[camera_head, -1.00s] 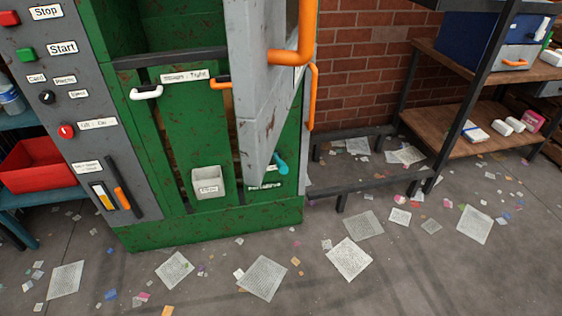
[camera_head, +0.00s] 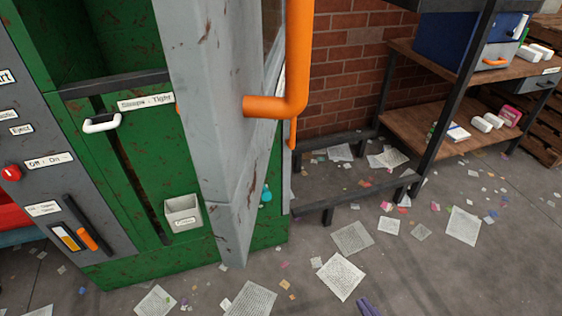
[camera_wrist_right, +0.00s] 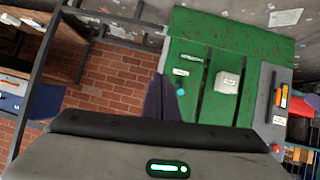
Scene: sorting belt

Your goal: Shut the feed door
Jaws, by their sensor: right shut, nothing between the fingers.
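The feed door (camera_head: 215,110) is a worn grey panel with a thick orange handle (camera_head: 297,60). It stands swung open, edge towards me, in front of the green machine (camera_head: 110,205). An opening shows at the machine's upper left. Only the dark purple fingertips of my right gripper (camera_head: 367,307) show, at the bottom edge of the head view, low and right of the door and apart from it. In the right wrist view the gripper (camera_wrist_right: 160,97) is shut and empty, with the machine's green front beyond it. I cannot make out the door there. My left gripper is not in view.
A grey control panel (camera_head: 50,185) stands on the left. Low dark rails (camera_head: 360,198) and a shelf rack (camera_head: 430,135) stand right of the machine by a brick wall. Paper scraps lie on the floor, which is otherwise open before the machine.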

